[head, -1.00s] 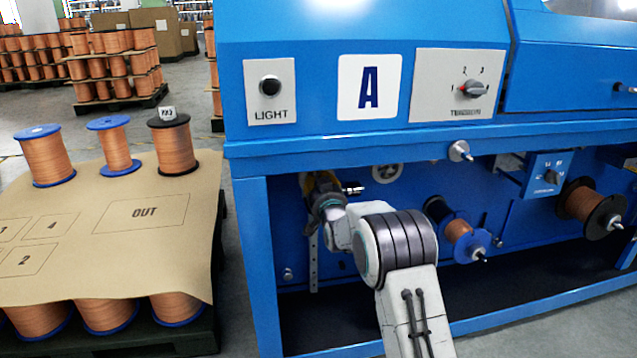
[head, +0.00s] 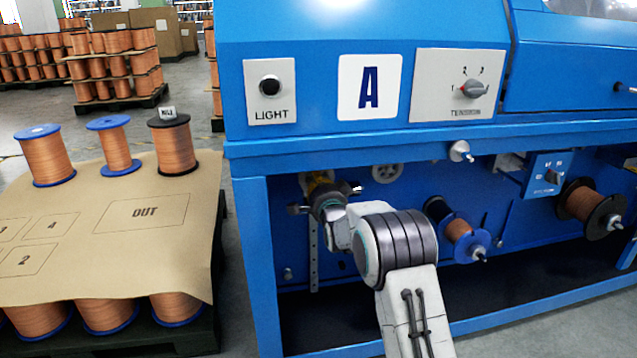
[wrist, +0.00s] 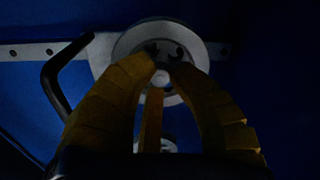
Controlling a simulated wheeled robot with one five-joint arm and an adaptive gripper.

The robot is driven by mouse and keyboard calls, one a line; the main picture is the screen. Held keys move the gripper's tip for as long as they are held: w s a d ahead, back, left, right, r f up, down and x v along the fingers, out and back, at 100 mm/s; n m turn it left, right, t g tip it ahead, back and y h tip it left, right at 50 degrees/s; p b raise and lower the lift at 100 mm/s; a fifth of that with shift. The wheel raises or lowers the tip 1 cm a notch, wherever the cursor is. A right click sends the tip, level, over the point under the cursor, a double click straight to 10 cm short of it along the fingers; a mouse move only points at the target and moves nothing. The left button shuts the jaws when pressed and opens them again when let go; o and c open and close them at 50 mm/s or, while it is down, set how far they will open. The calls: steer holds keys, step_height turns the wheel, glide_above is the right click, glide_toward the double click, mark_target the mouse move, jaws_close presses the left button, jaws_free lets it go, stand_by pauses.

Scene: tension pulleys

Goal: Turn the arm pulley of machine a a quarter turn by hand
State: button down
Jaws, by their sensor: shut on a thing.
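A round grey pulley (wrist: 128,45) faces me in the wrist view, on a grey arm (wrist: 100,55) against the blue panel. Its hub has dark holes. The yellow fingers of my gripper (wrist: 162,68) reach to the hub from below and are shut on the pulley's middle part. The fingertips cover part of the hub. In the head view my gripper (head: 321,182) is under the front beam of the blue machine marked A (head: 370,87). The pulley is hidden there behind my gripper and wrist.
A white wheel (head: 387,173) is right of my gripper. Spools (head: 458,228) and (head: 585,203) another spool are further right. The machine's left leg (head: 257,265) and front beam (head: 400,143) border the opening. A pallet with a brown sheet (head: 90,255) stands left.

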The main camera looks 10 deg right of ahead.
steer(key=m, duration=0.5)
steer(key=shift+r, duration=0.1)
steer(key=shift+m, duration=0.4)
stand_by(0.3)
steer(key=c, duration=1.2)
jaws_free()
steer(key=shift+s, duration=5.95)
